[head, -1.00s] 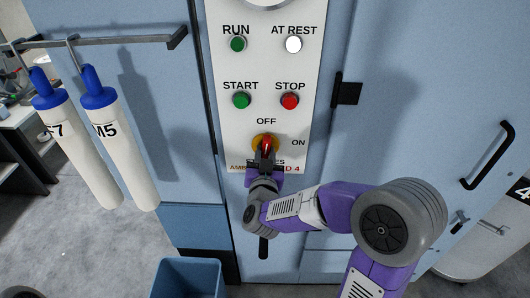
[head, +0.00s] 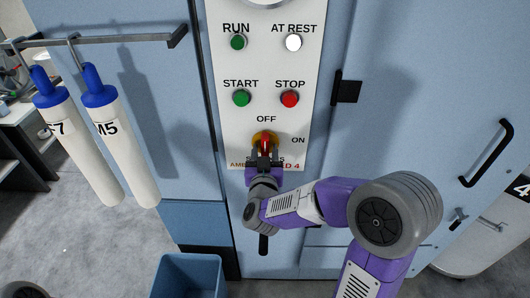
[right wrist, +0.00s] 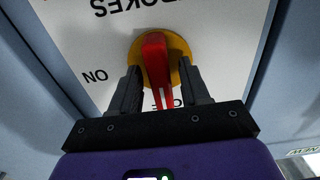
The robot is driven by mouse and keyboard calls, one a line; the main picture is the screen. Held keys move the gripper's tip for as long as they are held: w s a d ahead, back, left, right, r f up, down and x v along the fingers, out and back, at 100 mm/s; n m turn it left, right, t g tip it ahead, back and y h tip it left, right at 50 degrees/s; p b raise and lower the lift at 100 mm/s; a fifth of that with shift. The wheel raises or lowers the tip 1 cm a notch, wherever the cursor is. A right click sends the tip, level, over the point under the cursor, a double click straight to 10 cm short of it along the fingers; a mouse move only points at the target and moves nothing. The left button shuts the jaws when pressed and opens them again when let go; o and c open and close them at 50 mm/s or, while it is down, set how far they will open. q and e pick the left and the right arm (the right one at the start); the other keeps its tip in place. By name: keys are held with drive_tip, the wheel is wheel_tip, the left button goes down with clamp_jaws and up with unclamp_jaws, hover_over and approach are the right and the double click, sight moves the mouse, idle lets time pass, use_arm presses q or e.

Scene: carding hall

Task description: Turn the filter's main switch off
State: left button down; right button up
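The main switch is a red handle (head: 265,144) on a yellow round plate (right wrist: 179,49), low on the white panel. OFF is printed above it and ON to its right. The handle stands nearly upright, in line with OFF; in the right wrist view, which is upside down, its white-marked end points towards the OFF side. My right gripper (head: 265,158) is at the switch from below. In the right wrist view its two fingers (right wrist: 160,82) stand apart on either side of the handle, with a gap showing on the right. My left gripper is out of view.
Above the switch are green START (head: 241,98) and red STOP (head: 289,98) buttons, a dark green RUN lamp (head: 237,42) and a bright white AT REST lamp (head: 293,42). Two white cylinders (head: 125,150) hang from a rail at left. A blue bin (head: 187,262) stands below.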

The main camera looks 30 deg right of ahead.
sight(265, 153)
drive_tip(key=shift+s+a, duration=0.3)
drive_tip(key=shift+s, duration=0.1)
drive_tip(key=v, duration=0.3)
drive_tip(key=shift+a, duration=0.1)
drive_tip(key=shift+b+v, duration=1.75)
drive_tip(key=shift+b, duration=0.35)
